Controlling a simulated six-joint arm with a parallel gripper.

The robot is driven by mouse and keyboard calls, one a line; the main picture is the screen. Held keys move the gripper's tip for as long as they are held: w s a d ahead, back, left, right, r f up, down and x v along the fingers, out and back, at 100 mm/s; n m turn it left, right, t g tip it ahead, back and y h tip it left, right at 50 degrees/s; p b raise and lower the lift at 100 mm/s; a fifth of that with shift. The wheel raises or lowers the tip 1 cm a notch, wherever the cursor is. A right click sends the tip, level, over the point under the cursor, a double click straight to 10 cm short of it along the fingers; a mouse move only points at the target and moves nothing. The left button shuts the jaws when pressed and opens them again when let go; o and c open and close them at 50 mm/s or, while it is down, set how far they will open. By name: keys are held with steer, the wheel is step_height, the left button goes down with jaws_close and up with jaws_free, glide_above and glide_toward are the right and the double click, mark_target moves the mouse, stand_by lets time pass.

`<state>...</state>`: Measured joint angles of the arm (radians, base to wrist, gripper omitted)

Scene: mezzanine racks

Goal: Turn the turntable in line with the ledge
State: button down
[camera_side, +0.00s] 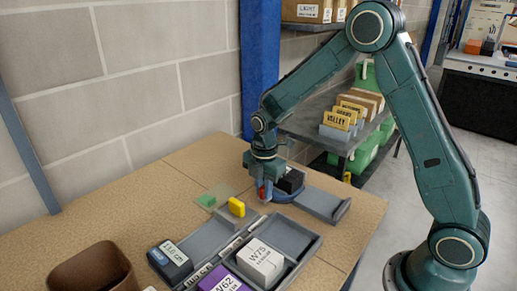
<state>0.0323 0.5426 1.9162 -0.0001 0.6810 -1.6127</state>
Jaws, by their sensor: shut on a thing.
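My gripper (264,188) points down near the back middle of the table. It is shut on a small red piece (262,194), which is mostly hidden between the fingers. The turntable (284,197) shows as a blue-grey edge just right of and behind my gripper; much of it is hidden. A black block (290,181) stands at the turntable, right of my gripper. The grey ledge (322,204) lies right of the turntable, with a raised lip at its right end. I cannot tell the exact angle between turntable and ledge.
A yellow block (237,207) and a green piece (206,201) lie left of my gripper. In front is a grey tray (288,234) with labelled boxes, including W75 (260,261). A brown bin (92,270) stands front left. The wall is behind; the table's right side is clear.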

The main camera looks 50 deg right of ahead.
stand_by(0.3)
steer(key=c, duration=1.4)
jaws_free()
steer(key=shift+o, duration=0.2)
steer(key=shift+r, duration=0.2)
step_height(320, 180, up, 14)
steer(key=shift+f, duration=0.25)
steer(key=shift+s+r, duration=0.1)
steer(key=shift+s, duration=0.05)
